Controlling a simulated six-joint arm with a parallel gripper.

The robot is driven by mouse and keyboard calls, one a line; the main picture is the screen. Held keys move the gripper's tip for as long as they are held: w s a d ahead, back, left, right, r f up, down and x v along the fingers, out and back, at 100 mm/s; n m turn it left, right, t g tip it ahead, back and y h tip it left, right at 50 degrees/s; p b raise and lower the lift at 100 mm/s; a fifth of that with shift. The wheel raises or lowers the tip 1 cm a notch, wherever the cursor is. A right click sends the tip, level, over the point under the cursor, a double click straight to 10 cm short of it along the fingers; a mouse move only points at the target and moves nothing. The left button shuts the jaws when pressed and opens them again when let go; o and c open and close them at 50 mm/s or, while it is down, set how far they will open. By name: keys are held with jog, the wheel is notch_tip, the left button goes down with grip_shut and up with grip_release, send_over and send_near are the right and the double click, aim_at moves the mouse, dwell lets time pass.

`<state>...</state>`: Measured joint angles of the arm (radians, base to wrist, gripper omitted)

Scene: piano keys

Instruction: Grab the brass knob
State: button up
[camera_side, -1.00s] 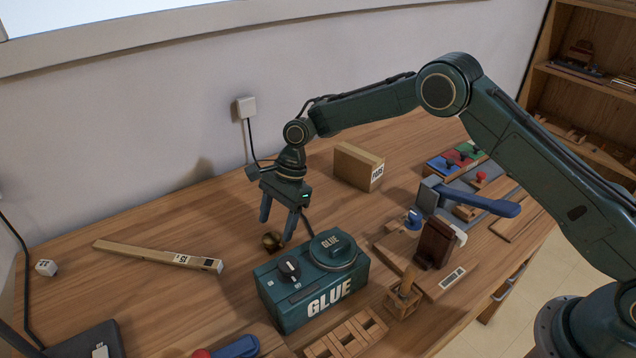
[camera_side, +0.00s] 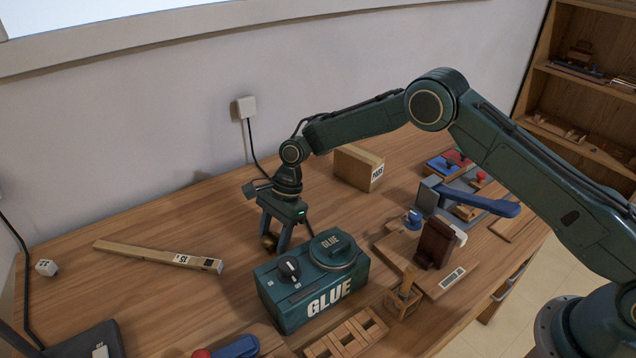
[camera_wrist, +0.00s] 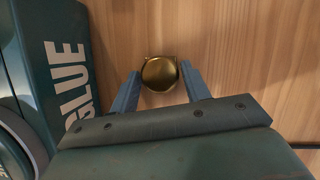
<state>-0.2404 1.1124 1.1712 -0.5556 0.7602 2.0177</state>
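The round brass knob (camera_wrist: 160,73) shows near the top middle of the wrist view. In the side view the knob (camera_side: 268,242) is partly hidden, low behind my fingers and just beyond the GLUE box. My gripper (camera_side: 274,243) points down over it with its two fingers spread. In the wrist view my gripper (camera_wrist: 160,75) has one fingertip on each side of the knob, with what look like narrow gaps. I see no firm grip on the knob.
The dark green GLUE box (camera_side: 312,295) stands close in front of my gripper. A wooden bar (camera_side: 158,257) lies to the left, and a cardboard box (camera_side: 358,167) stands at the back right. The bench between the bar and the GLUE box is clear.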

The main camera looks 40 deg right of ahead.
aim_at(274, 235)
jog(key=c, duration=0.7)
jog(key=shift+r, duration=0.15)
jog(key=shift+r, duration=4.9)
